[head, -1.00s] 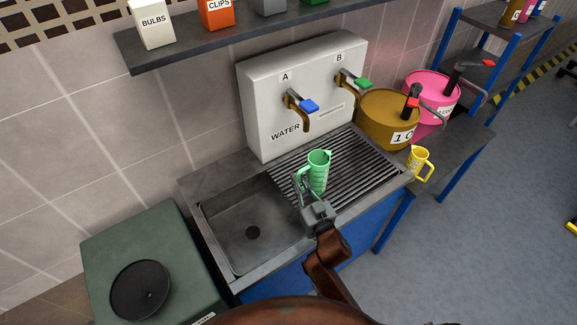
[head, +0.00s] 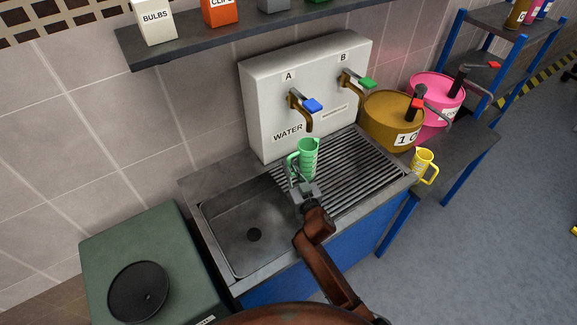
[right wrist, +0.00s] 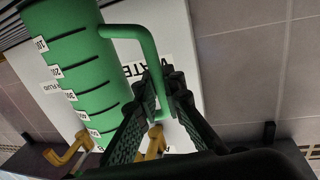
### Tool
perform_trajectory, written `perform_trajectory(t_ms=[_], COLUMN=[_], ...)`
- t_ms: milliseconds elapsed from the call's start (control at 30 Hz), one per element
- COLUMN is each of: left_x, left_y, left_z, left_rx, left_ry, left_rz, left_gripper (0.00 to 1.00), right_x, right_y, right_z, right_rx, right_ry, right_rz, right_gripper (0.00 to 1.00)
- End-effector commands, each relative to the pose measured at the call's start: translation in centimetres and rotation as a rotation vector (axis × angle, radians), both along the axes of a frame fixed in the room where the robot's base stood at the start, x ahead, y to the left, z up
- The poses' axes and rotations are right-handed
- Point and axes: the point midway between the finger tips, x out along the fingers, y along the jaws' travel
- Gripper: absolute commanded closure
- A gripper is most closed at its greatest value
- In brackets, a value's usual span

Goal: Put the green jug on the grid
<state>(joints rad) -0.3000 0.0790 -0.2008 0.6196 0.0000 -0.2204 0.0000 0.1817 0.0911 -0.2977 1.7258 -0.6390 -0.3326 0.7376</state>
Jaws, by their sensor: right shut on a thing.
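The green jug (head: 308,158) is upright at the left end of the ribbed metal grid (head: 345,172), close to the sink basin and below tap A. I cannot tell whether its base touches the grid. My right gripper (head: 301,184) is shut on the jug's handle, at its left side. In the right wrist view the jug (right wrist: 75,75) shows measuring marks, and the gripper's fingers (right wrist: 158,95) close around the handle. My left gripper is not in view.
Tap A (head: 301,105) with a blue lever and tap B (head: 354,80) with a green lever stick out from the white water panel. The sink basin (head: 240,235) is empty. A yellow jug (head: 424,165), a brown drum (head: 390,122) and a pink drum (head: 438,95) stand at the right.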

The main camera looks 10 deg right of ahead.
Motion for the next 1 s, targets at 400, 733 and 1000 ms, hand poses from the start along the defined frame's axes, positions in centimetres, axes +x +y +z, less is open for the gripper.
perform_trajectory(t_ms=[400, 733, 1000], left_x=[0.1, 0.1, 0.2], left_y=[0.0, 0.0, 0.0], left_z=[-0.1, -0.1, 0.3], left_rx=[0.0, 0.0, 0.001], left_ry=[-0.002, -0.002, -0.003], left_rz=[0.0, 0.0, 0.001], left_gripper=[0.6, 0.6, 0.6], right_x=[0.0, 0.0, -1.5], right_y=[0.0, 0.0, -0.3], right_z=[-0.1, -0.1, 0.2], right_rx=[0.001, 0.0, 0.001], right_ry=[-0.001, -0.001, 0.0], right_rz=[-0.001, -0.001, -0.001], right_gripper=[0.83, 0.74, 0.74])
